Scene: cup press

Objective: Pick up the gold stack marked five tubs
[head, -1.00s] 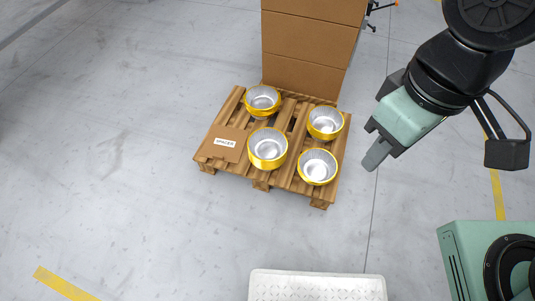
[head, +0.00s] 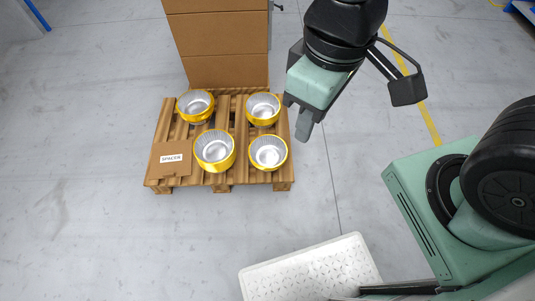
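Several gold stacks of round tubs with silvery insides stand on a wooden pallet (head: 290,160). One is at the back left (head: 196,106), one at the back right (head: 263,109), one at the front left (head: 214,151) and one at the front right (head: 268,153). The front left stack looks the tallest. No count marking is readable on any of them. My gripper (head: 304,124) hangs at the pallet's right edge, right of the back right and front right stacks, apart from them. Its fingers are seen side-on, so I cannot tell its opening.
Tall brown cardboard boxes (head: 222,45) stand behind the tubs. A cardboard spacer (head: 168,173) labelled SPACER lies on the pallet's front left. A white textured tray (head: 310,270) is at the bottom. Grey floor is clear to the left and in front.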

